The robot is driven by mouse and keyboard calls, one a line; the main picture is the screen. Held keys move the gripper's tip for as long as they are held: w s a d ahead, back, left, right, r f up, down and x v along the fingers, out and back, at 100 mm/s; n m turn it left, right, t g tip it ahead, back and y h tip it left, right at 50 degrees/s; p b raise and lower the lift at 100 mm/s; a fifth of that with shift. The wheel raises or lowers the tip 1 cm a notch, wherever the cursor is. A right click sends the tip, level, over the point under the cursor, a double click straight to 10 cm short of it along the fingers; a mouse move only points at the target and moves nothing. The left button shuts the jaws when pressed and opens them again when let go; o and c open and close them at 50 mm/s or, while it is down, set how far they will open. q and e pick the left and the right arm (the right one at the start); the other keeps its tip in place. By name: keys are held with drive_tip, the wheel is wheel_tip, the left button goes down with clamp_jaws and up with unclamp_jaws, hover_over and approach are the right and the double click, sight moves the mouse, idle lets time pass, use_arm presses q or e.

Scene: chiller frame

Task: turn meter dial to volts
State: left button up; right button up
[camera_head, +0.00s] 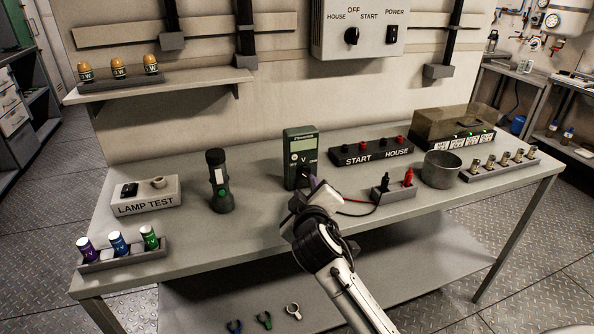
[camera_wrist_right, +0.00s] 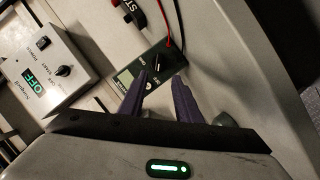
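The green meter (camera_head: 299,145) stands upright near the middle of the bench, with a pale screen at its top and a "V" mark below it. In the head view my right gripper (camera_head: 308,187) is in front of the meter's lower part and hides most of the dial. In the right wrist view the meter (camera_wrist_right: 126,79) shows its dark dial (camera_wrist_right: 158,65) just beyond the fingertips. My right gripper (camera_wrist_right: 164,77) has its purple fingers apart, with nothing seen between them; whether they touch the dial is unclear. My left gripper is out of view.
A small holder (camera_head: 394,193) with red and black probes stands right of the meter, its leads running toward it. A flashlight (camera_head: 219,181) stands to the left. A START/HOUSE terminal block (camera_head: 371,150) is behind right, a metal cup (camera_head: 440,170) farther right.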

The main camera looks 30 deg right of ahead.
sight(305, 176)
drive_tip(key=shift+w+d, duration=0.3)
drive_tip(key=shift+d, duration=0.05)
drive_tip(key=x, duration=0.6)
drive_tip(key=shift+w+d+f, duration=0.1)
drive_tip(key=shift+w+d, duration=0.05)
drive_tip(key=shift+w, duration=0.1)
drive_tip(key=shift+w+d+f, duration=0.2)
drive_tip(key=shift+w+d, duration=0.1)
drive_tip(key=shift+w, duration=0.2)
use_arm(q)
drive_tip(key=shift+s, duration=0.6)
use_arm(e)
drive_tip(key=c, duration=0.7)
drive_tip(key=shift+o, duration=0.2)
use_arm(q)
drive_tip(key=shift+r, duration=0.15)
